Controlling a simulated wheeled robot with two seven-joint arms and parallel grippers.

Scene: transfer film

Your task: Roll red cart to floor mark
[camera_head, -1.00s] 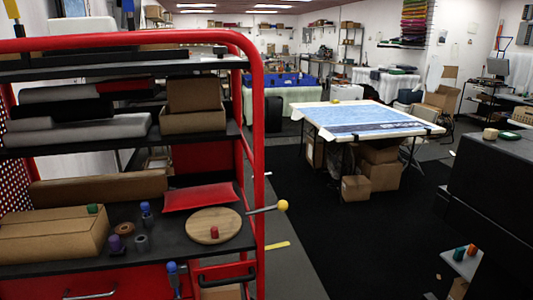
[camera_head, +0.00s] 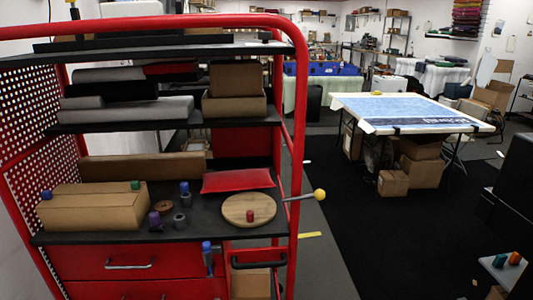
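The red cart (camera_head: 298,150) stands close on the left side of the head view. It has a red tube frame, dark shelves, a perforated red side panel (camera_head: 28,130) and red drawers (camera_head: 130,262). A black handle (camera_head: 258,264) is on its lower right front. A short yellow strip (camera_head: 310,235) lies on the floor just right of the cart; whether it is the floor mark I cannot tell. The cart's wheels are out of view. Neither of my grippers is in view.
The cart carries cardboard boxes (camera_head: 95,208), grey rolls, a red pouch (camera_head: 238,180) and a round wooden board (camera_head: 248,209). A rod with a yellow ball (camera_head: 319,194) sticks out rightward. A table (camera_head: 490,128) with boxes below stands beyond. Dark floor (camera_head: 385,250) between is clear.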

